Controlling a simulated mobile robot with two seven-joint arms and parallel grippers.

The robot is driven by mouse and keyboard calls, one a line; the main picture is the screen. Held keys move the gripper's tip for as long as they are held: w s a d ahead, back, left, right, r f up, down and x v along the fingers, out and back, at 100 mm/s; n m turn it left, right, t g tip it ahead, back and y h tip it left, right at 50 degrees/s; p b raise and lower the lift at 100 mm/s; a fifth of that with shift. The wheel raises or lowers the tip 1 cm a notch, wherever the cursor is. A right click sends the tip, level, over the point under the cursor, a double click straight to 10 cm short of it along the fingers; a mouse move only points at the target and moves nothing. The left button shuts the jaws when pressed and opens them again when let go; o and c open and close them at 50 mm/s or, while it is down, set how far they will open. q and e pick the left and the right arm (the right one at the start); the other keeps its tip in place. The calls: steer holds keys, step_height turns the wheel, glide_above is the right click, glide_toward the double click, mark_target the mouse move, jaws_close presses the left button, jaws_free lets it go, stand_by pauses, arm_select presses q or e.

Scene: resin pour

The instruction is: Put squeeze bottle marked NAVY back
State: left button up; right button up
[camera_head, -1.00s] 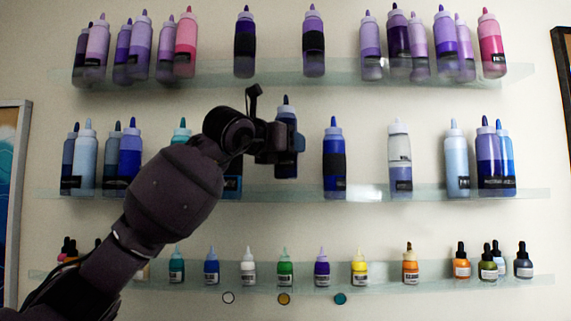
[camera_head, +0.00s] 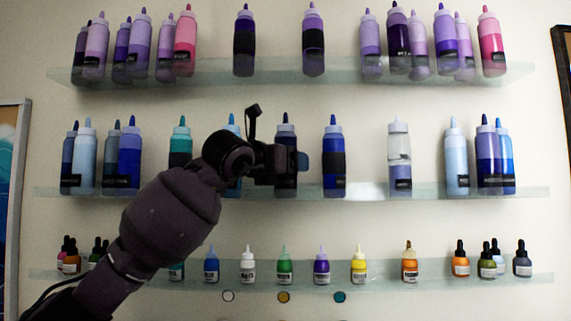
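A dark navy squeeze bottle (camera_head: 286,133) with a pointed dark tip stands upright at the middle shelf, left of a blue bottle. Its label is not readable, so I cannot confirm the NAVY mark. My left gripper (camera_head: 286,161) is across the middle of this bottle and appears shut on it, one finger showing at its right side. The gripper hides the bottle's middle. The bottle's base is level with the bottles beside it, at the middle glass shelf (camera_head: 370,193). My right gripper is not in view.
The blue bottle (camera_head: 333,150) stands close on the right, and a blue-tipped bottle (camera_head: 232,185) is partly hidden behind my arm on the left. The upper shelf (camera_head: 275,74) holds purple and pink bottles; the lower shelf (camera_head: 385,283) holds small bottles. Shelf room shows right of the blue bottle.

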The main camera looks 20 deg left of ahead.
arm_select(q)
steer(key=shift+o, duration=0.3)
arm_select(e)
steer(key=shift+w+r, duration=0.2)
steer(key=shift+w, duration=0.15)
arm_select(q)
steer(key=shift+r, duration=0.3)
steer(key=b+v, duration=0.1)
steer(key=v, duration=1.1)
steer(key=shift+b, duration=0.3)
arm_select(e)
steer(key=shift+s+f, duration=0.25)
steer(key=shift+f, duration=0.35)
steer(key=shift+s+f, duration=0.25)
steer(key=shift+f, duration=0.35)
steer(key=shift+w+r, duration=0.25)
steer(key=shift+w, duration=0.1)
